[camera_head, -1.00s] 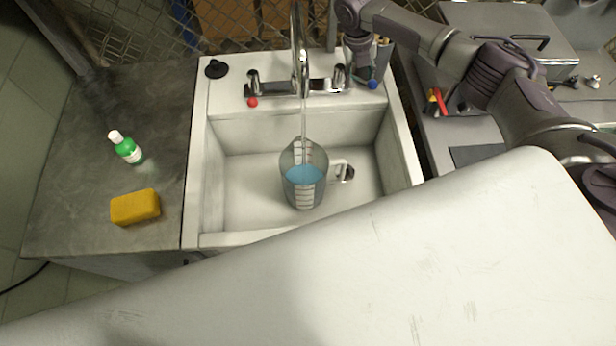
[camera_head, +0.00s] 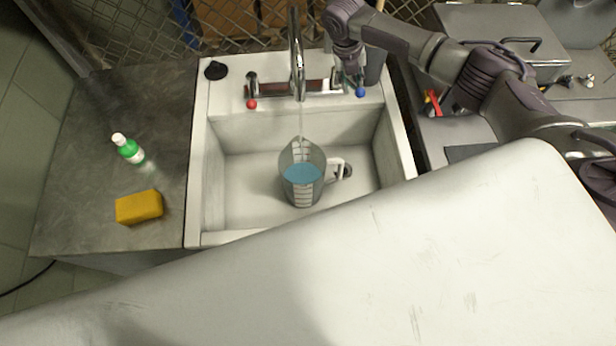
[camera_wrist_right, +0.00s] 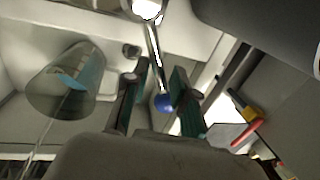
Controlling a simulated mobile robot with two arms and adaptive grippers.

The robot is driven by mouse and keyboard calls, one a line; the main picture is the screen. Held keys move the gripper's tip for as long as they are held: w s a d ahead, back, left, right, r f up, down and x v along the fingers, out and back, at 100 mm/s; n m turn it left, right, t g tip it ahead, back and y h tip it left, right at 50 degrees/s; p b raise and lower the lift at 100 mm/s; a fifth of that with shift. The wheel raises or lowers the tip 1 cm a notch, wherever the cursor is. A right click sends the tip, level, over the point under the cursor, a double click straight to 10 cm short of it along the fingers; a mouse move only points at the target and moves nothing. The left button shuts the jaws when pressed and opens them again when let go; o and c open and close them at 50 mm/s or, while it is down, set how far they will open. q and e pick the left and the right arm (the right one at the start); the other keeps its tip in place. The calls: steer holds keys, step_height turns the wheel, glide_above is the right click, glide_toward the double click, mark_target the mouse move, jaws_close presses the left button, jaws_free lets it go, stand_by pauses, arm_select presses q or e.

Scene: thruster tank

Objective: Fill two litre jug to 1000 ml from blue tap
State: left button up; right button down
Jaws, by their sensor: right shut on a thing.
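The clear jug (camera_head: 303,193) stands upright in the sink under the spout, its handle to the right. Blue water (camera_head: 301,174) fills about half of it; the scale marks are too small to read. A thin, faint stream falls from the spout (camera_head: 296,70) into it. The blue tap (camera_head: 360,92) is at the right of the faucet. My right gripper (camera_head: 350,78) is shut on its lever; in the right wrist view the fingers (camera_wrist_right: 158,92) flank the lever and the blue knob (camera_wrist_right: 163,102). The jug (camera_wrist_right: 65,85) shows there too. My left gripper is out of view.
The sink (camera_head: 196,190) has a red tap (camera_head: 252,104) at left and a black stopper (camera_head: 215,70) on its rim. A green bottle (camera_head: 130,150) and yellow sponge (camera_head: 139,207) lie on the left counter. A large white surface blocks the foreground.

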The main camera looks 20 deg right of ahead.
steer(key=a, duration=0.2)
steer(key=shift+a, duration=0.3)
steer(key=shift+a+p, duration=0.1)
steer(key=shift+p, duration=0.2)
steer(key=shift+a, duration=0.15)
steer(key=shift+a+f, duration=0.1)
stand_by(0.4)
